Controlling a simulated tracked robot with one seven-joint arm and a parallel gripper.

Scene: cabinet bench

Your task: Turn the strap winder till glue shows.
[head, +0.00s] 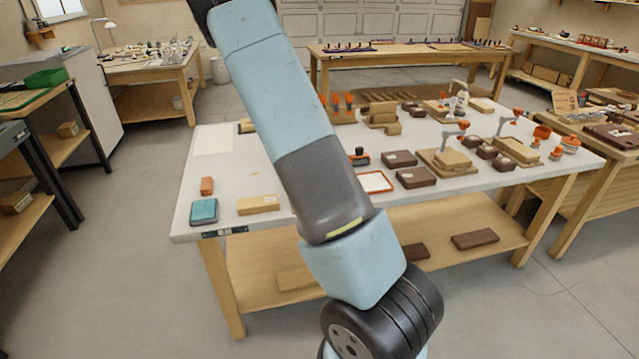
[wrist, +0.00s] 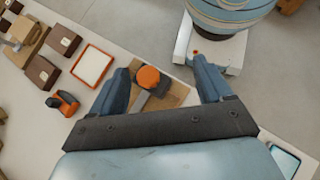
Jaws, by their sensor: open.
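An orange round knob (wrist: 148,78) with a grey arm below it stands on a small wooden board (wrist: 178,94) in the wrist view; it looks like the strap winder. My gripper (wrist: 161,66) is open, with its blue fingers on either side of the knob as seen from the wrist. I cannot tell how far it is above the knob or whether it touches. No glue can be made out on it. In the head view my arm hides the winder and the gripper.
The white bench (head: 222,175) holds a teal pad (head: 204,211), a pale wooden block (head: 258,204), an orange block (head: 207,185) and a red-framed tray (head: 375,181). A black and orange tool (wrist: 62,102) lies beside the tray. Brown boxes (head: 416,177) crowd the right.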

